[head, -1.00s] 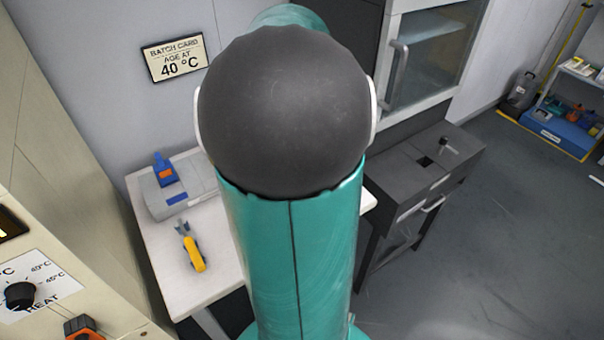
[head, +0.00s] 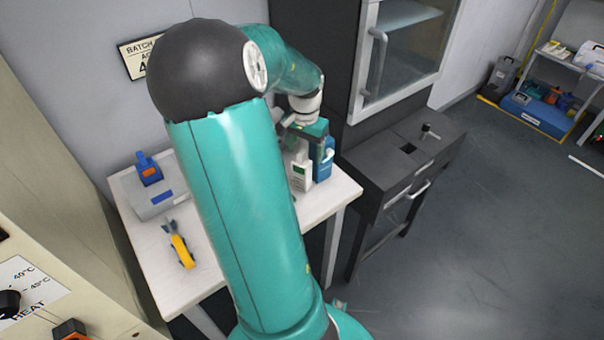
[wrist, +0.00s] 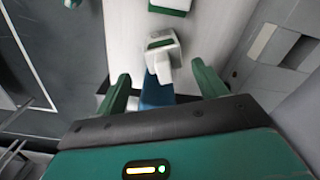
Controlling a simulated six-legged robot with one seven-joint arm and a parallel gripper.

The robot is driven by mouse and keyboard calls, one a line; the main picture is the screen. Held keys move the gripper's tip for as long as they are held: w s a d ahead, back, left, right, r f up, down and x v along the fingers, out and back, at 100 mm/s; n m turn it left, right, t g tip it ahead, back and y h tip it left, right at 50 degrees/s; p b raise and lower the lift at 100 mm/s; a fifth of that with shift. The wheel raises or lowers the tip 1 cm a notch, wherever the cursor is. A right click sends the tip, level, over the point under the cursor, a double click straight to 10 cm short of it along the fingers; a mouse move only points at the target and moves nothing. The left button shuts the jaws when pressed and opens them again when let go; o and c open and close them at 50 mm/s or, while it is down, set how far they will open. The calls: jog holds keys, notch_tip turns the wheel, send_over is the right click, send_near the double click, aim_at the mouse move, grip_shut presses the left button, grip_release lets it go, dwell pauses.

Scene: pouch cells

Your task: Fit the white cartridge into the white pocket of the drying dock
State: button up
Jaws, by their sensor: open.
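My gripper (head: 306,132) is over the right end of the white table, partly hidden by my arm in the head view. In the wrist view its two green fingers (wrist: 160,72) are apart, with nothing clamped between them. A white block with a green label (head: 300,174), perhaps the white cartridge, stands below the gripper. Close beside it is a blue item with a white upper part (head: 323,164); in the wrist view a similar white-and-blue item (wrist: 160,58) lies between and beyond the fingertips. A grey unit (head: 150,202), perhaps the drying dock, is at the table's left; I cannot make out a white pocket.
A dark cabinet (head: 400,160) stands right of the white table (head: 215,285). Open floor lies further right.

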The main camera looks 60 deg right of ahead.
aim_at(302, 160)
jog(key=f, duration=0.4)
jog(key=shift+w+a+f, duration=0.15)
jog(key=shift+w+f, duration=0.15)
jog(key=shift+f, duration=0.05)
jog(key=shift+c, duration=0.2)
grip_shut()
jog(key=shift+r, duration=0.15)
jog(key=shift+r, duration=0.55)
jog(key=s+a+r, duration=0.6)
jog(key=a+r, duration=0.5)
jog(key=a, duration=0.1)
jog(key=shift+s+a+r, duration=0.15)
jog(key=shift+a+r, duration=0.1)
jog(key=shift+r, duration=0.1)
